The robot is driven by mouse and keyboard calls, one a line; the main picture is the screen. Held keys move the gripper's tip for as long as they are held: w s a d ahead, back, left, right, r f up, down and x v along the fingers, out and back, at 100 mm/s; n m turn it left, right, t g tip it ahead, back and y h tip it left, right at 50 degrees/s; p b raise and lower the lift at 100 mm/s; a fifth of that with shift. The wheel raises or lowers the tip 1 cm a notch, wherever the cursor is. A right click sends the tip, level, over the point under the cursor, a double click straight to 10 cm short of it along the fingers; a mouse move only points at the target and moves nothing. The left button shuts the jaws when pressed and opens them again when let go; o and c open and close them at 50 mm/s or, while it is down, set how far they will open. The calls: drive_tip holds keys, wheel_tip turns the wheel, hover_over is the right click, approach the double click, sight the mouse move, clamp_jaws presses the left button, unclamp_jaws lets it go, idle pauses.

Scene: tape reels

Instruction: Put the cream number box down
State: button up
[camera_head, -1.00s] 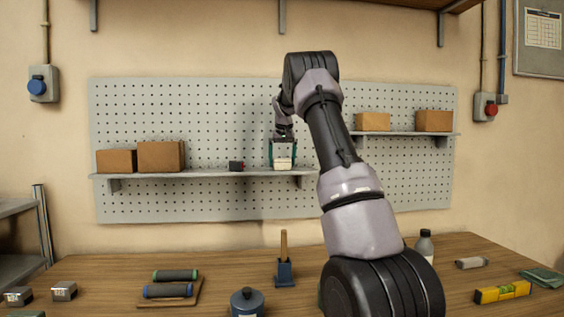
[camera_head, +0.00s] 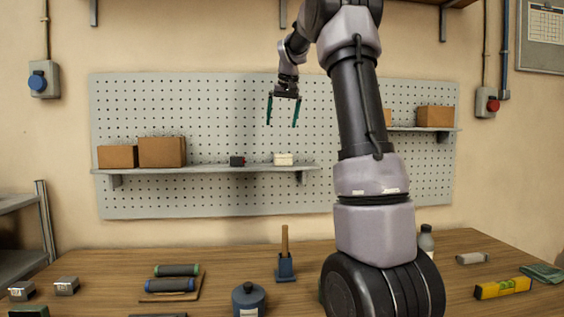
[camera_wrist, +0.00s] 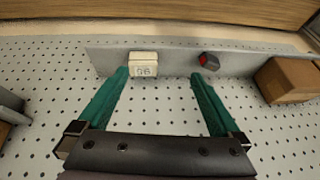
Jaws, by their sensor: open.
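The cream number box (camera_head: 284,159) rests on the left wall shelf (camera_head: 215,169), near its right end. In the wrist view the box (camera_wrist: 143,64) shows a dark number on its face, which I cannot read for certain. My gripper (camera_head: 282,124) is open and empty, above the box and apart from it. In the wrist view its two green fingers (camera_wrist: 160,78) are spread wide, the left fingertip appearing near the box in the picture.
A small black and red item (camera_head: 237,161) stands left of the box on the same shelf. Brown cartons (camera_head: 162,152) fill the shelf's left part. Another carton (camera_head: 435,116) is on the right shelf. The bench (camera_head: 230,262) below holds tools and containers.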

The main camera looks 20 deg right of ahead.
drive_tip(key=s+a+y, duration=0.1)
drive_tip(key=s+a, duration=0.4)
drive_tip(key=s, duration=0.5)
drive_tip(key=s+a+f, duration=0.3)
drive_tip(key=s, duration=0.5)
drive_tip(key=s+a+f+t+y, duration=0.1)
drive_tip(key=s+a+f, duration=0.3)
drive_tip(key=s, duration=0.4)
drive_tip(key=s+a+f+t, duration=0.1)
drive_tip(key=s+a+f, duration=0.2)
drive_tip(key=s, duration=0.6)
drive_tip(key=shift+a+f+m, duration=0.15)
drive_tip(key=shift+f+m, duration=0.25)
drive_tip(key=shift+f, duration=0.35)
